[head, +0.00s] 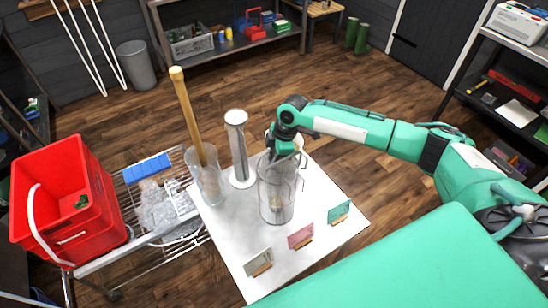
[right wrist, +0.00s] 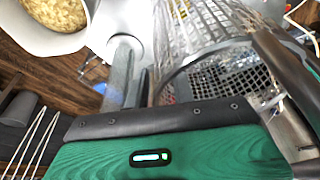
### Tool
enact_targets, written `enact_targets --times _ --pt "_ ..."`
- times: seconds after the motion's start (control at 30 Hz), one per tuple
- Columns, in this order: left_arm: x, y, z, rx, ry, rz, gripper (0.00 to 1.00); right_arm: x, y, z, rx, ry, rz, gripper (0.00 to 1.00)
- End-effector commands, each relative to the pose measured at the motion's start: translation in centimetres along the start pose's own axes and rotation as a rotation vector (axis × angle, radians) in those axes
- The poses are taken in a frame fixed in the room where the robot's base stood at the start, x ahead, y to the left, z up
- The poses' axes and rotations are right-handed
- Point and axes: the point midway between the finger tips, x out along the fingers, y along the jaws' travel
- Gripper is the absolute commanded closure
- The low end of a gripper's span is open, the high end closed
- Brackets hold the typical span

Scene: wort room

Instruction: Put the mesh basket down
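The mesh basket (head: 277,188) is a tall, grey, see-through cylinder near the middle of the white tabletop. It looks upright, but I cannot tell whether its bottom touches the top. My right gripper (head: 284,150) is at its upper rim, pointing down. In the right wrist view the basket's mesh wall (right wrist: 195,22) and mesh surface (right wrist: 235,78) fill the space before the gripper. A dark finger (right wrist: 285,58) lies along its right side. Whether the fingers press on the basket is not clear. My left gripper is not in view.
A clear vessel with a wooden-handled tool (head: 206,178) and a steel cylinder (head: 238,150) stand left of the basket. Three small cards (head: 300,237) stand along the front. A red crate (head: 62,195) is at left. A bowl of grain (right wrist: 55,14) shows in the wrist view.

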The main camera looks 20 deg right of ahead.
Motion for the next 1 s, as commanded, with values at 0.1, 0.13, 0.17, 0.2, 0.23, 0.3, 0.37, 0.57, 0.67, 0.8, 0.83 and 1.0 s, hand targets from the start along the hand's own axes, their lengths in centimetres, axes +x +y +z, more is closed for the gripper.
enact_targets --times 0.1,0.13,0.17,0.2,0.23,0.3,0.37,0.57,0.67,0.8,0.83,1.0 --pt "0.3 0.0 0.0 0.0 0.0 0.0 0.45 -0.6 0.1 0.1 0.0 0.0 0.001 0.75" --pt "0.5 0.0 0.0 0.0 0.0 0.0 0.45 -1.0 0.1 0.1 0.0 0.0 0.002 0.75" --pt "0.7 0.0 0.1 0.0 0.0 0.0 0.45 -1.4 0.1 0.1 0.0 0.001 0.003 0.75" --pt "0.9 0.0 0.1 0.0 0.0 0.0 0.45 -2.1 0.1 0.1 0.0 0.001 0.003 0.75" --pt "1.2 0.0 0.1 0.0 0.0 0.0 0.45 -2.6 0.1 0.1 -0.001 0.0 0.004 0.75" --pt "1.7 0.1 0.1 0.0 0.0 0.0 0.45 -4.1 0.2 0.1 0.0 0.001 0.005 0.75" --pt "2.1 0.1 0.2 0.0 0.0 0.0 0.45 -5.5 0.1 0.1 -0.001 0.001 0.005 0.75" --pt "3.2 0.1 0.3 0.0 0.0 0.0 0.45 -9.5 0.1 0.0 -0.001 0.001 0.003 0.75" --pt "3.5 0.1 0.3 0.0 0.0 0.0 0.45 -10.9 0.1 0.0 0.001 0.0 0.002 0.75" --pt "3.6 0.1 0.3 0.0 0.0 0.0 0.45 -12.0 0.0 0.0 0.0 0.0 0.001 0.75" --pt "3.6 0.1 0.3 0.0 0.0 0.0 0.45 -12.1 0.0 0.0 0.0 0.0 0.0 0.75" --pt "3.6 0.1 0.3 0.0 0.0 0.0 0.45 -12.2 0.0 -0.1 0.0 0.0 0.0 0.75"
